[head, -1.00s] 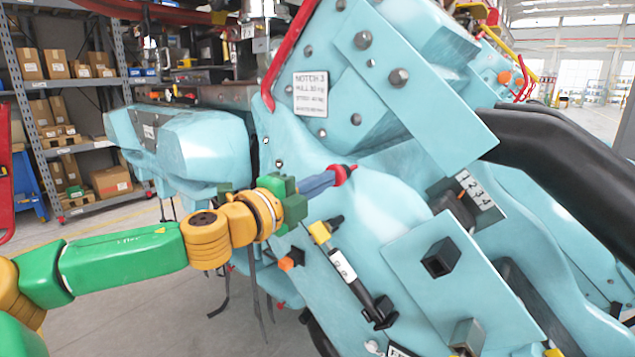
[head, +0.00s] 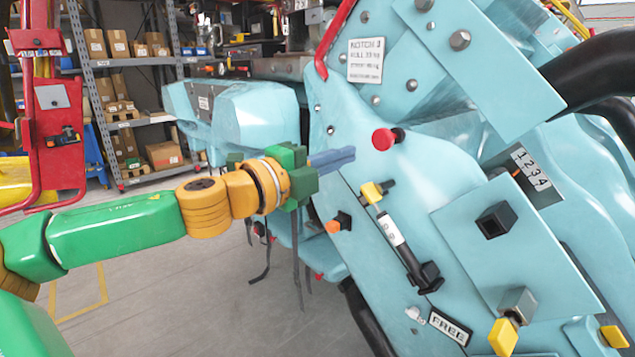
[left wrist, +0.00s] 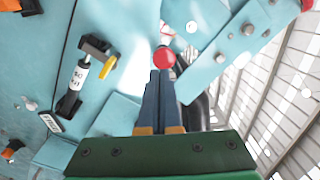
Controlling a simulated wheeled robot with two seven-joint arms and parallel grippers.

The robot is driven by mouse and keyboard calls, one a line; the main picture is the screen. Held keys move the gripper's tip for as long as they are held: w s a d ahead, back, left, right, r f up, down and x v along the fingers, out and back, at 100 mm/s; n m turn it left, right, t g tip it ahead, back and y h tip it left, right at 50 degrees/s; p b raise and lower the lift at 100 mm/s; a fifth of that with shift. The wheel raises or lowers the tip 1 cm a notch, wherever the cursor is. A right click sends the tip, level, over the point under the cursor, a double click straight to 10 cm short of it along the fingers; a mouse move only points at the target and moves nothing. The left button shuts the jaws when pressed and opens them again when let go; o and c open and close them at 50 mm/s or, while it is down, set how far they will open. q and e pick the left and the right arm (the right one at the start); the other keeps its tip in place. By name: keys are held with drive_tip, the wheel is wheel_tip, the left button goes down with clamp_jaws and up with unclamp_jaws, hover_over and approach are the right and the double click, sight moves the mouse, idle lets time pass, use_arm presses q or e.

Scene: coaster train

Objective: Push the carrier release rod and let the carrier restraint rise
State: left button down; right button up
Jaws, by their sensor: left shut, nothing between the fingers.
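A red round knob (head: 383,139) on a short dark stem stands out from the teal carrier body (head: 345,115); I take it for the release rod's end. My left gripper (head: 350,156) has its blue fingers shut and empty, just left of and below the knob with a small gap in the head view. In the left wrist view the shut fingers (left wrist: 160,80) point at the red knob (left wrist: 163,57); I cannot tell contact there. A thick black padded bar (head: 595,68), apparently the restraint, slopes up towards the right edge. My right gripper is out of view.
A black rod with a white label and yellow end (head: 402,245) lies below the knob, beside an orange-tipped black fitting (head: 338,222). A numbered plate (head: 535,170) and a FREE plate (head: 450,327) are on the body.

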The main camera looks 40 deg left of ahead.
use_arm(q)
drive_tip(key=s+b, duration=0.1)
drive_tip(key=s, duration=0.4)
drive_tip(key=shift+s+r, duration=0.1)
drive_tip(key=shift+s, duration=0.15)
drive_tip(key=shift+s, duration=0.15)
